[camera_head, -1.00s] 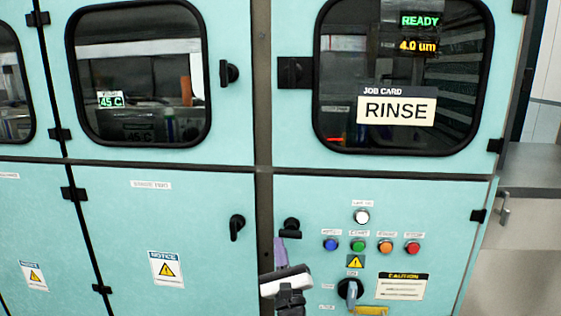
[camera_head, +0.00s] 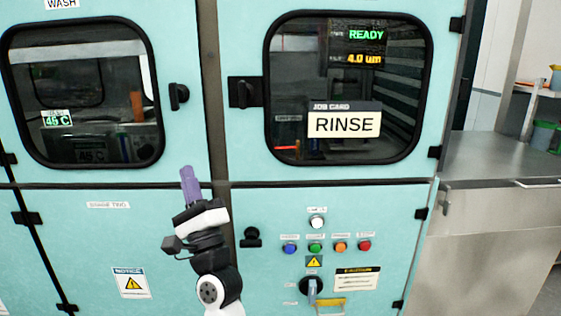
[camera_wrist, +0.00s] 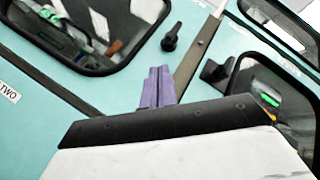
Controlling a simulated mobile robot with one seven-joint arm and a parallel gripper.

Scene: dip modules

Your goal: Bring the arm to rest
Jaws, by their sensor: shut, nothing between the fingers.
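My gripper (camera_head: 189,184) has purple fingers and points upward in front of the teal machine, left of the dark post between its two doors. The fingers lie together with nothing between them. In the wrist view the purple fingers (camera_wrist: 158,87) also show side by side and empty, over the machine's front. The white and black wrist and part of my arm show below the gripper in the head view. The gripper seems to be in front of the panel, apart from the door handles; the exact gap cannot be told.
The right window (camera_head: 345,88) carries a RINSE job card (camera_head: 344,123). Below are coloured buttons (camera_head: 315,247), a rotary switch (camera_head: 311,288) and a yellow handle (camera_head: 329,305). Black door handles (camera_head: 179,96) stick out. A steel counter (camera_head: 500,165) stands to the right.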

